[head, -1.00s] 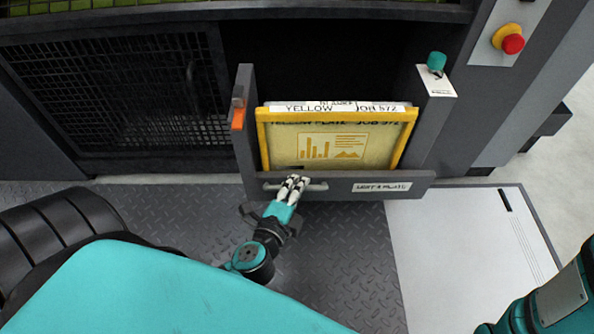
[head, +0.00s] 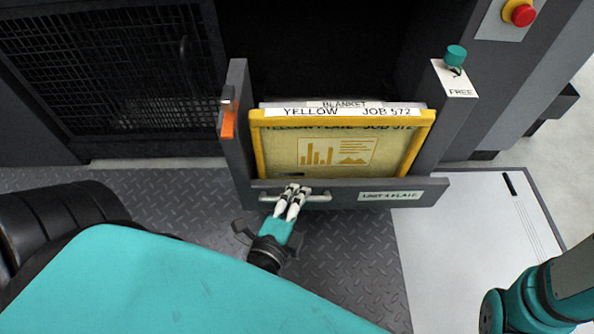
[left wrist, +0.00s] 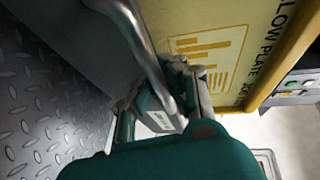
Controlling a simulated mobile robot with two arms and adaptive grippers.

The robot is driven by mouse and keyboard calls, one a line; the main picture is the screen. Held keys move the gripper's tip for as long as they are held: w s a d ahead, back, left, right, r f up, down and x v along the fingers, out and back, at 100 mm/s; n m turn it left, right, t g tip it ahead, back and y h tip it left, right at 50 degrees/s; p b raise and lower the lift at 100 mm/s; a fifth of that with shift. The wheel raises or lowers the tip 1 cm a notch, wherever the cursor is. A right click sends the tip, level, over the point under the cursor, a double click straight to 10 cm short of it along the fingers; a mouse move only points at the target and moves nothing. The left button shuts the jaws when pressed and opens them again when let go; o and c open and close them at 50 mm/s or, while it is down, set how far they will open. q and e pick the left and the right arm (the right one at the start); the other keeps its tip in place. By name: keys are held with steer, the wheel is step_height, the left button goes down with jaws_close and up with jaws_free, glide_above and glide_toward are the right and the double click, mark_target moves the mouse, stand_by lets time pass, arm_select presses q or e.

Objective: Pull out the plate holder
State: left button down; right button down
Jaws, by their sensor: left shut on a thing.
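The plate holder (head: 345,195) is a dark grey drawer-like frame standing out from the machine's dark opening. It carries a yellow-framed plate (head: 342,150) labelled "YELLOW JOB 572", with a white "BLANKET" label behind it. My left gripper (head: 293,196) is shut on the metal bar handle (head: 318,198) at the left of the holder's front panel. In the left wrist view the handle (left wrist: 147,50) runs down between the fingers (left wrist: 178,92), with the yellow plate (left wrist: 215,40) behind. My right gripper is not in view; part of my right arm shows at lower right.
An orange latch (head: 228,122) sits on the holder's left side post. A teal knob (head: 456,55) with a "FREE" tag (head: 455,80) is at the right post. A red emergency button (head: 522,14) is at top right. Checker-plate floor (head: 345,255) lies clear in front.

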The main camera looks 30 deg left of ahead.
arm_select(q)
steer(key=shift+f, duration=0.15)
steer(key=c, duration=1.3)
jaws_free()
steer(key=shift+c, duration=0.2)
steer(key=v, duration=0.7)
steer(key=shift+s, duration=0.25)
steer(key=x, duration=0.7)
steer(key=shift+w, duration=0.25)
steer(key=shift+w+a+p, duration=0.3)
steer(key=shift+w, duration=0.25)
